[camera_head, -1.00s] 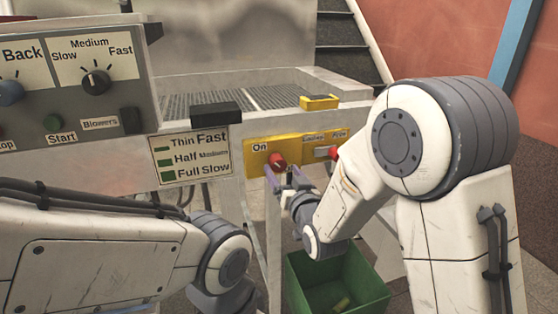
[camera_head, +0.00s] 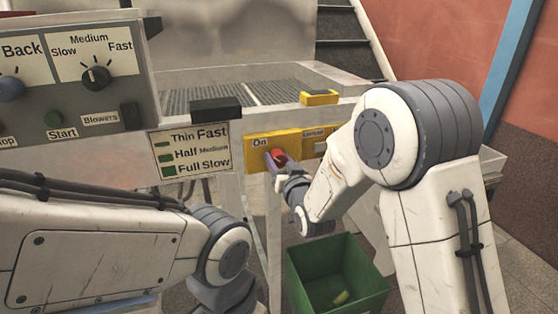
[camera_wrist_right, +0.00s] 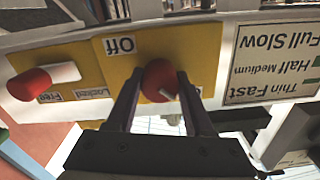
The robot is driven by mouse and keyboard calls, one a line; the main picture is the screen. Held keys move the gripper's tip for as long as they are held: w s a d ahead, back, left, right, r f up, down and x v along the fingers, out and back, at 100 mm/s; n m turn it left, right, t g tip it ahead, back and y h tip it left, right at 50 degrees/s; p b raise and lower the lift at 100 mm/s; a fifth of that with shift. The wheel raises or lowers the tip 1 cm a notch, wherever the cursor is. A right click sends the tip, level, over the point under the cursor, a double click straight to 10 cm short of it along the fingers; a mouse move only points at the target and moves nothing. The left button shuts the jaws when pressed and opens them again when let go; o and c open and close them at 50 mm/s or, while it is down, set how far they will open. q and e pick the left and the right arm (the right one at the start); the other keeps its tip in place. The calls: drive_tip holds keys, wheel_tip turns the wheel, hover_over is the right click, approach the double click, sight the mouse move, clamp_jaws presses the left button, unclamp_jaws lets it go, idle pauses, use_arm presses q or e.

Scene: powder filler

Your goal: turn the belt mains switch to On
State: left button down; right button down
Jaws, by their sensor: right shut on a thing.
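The belt mains switch is a red round knob (camera_head: 277,156) on a yellow panel (camera_head: 254,160), with an "On" label (camera_head: 260,143) at its upper left in the head view. In the right wrist view, which is upside down, the knob (camera_wrist_right: 159,78) shows a pale pointer mark, and an "Off" label (camera_wrist_right: 121,46) lies to its left. My right gripper (camera_head: 283,172) is shut on the knob; its two dark fingers (camera_wrist_right: 159,84) lie on either side of it. My left gripper is out of view.
A green bin (camera_head: 335,278) stands on the floor below. A grey control panel (camera_head: 75,75) with knobs is at the left.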

drive_tip(key=m+b, duration=0.3)
drive_tip(key=shift+f, duration=0.15)
drive_tip(key=m+b, duration=0.4)
drive_tip(key=m, duration=0.1)
drive_tip(key=m+b, duration=0.4)
drive_tip(key=m, duration=0.2)
drive_tip(key=shift+m+b, duration=1.3)
drive_tip(key=shift+m, duration=0.7)
drive_tip(key=shift+c, duration=1.5)
unclamp_jaws()
